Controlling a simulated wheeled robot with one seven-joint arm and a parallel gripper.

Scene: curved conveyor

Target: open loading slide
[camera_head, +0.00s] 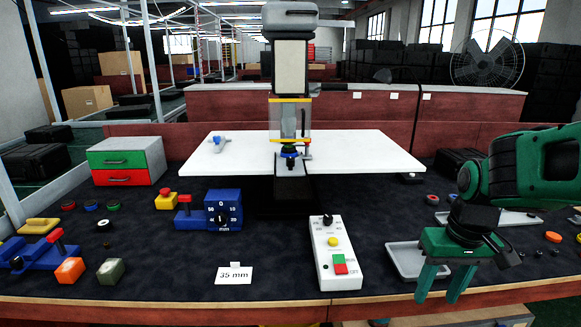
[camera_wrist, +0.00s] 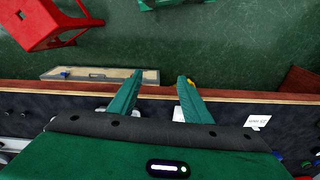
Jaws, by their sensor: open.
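Nothing in view is labelled as the loading slide, so I cannot tell for certain which part it is. A blue fixture with a red knob (camera_head: 35,252) stands at the front left of the bench. A blue dial block (camera_head: 224,210) marked in mm, with a red-handled part (camera_head: 186,207) on its left side, stands left of centre. My green gripper (camera_head: 440,290) is at the right, pointing down near the bench's front edge. Its fingers are apart and empty, also in the wrist view (camera_wrist: 160,76). It is far from both blue fixtures.
A press with a clear guard (camera_head: 290,122) stands at a white tabletop (camera_head: 370,150). A 35 mm card (camera_head: 234,274) and coloured blocks lie at the front left.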

